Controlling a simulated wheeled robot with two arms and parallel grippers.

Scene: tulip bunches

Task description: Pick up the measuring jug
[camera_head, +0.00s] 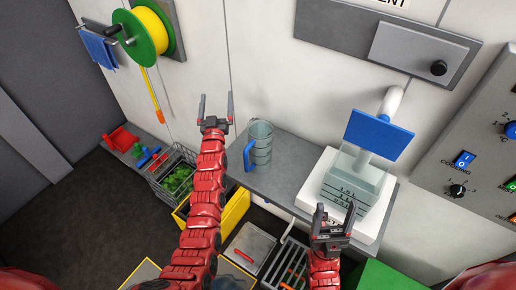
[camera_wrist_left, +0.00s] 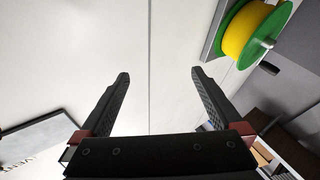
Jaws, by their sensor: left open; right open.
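The measuring jug (camera_head: 262,149), a grey see-through cup with faint marks and a blue handle (camera_head: 249,155) on its left side, stands upright on the grey shelf (camera_head: 290,160) in the head view. My left gripper (camera_head: 216,100) is open and empty, up and to the left of the jug in the picture, apart from it. In the left wrist view its fingers (camera_wrist_left: 160,78) are apart with only wall between them, and the jug does not show. My right gripper (camera_head: 335,208) is open, in front of a marked grey container (camera_head: 369,181), and hides part of it.
The marked container stands on a white base (camera_head: 312,192) under a blue plate (camera_head: 378,134). A wire basket (camera_head: 160,169) with green contents and a yellow crate (camera_head: 237,208) are lower left. A yellow-green reel (camera_head: 146,33) hangs on the wall, also in the left wrist view (camera_wrist_left: 247,27).

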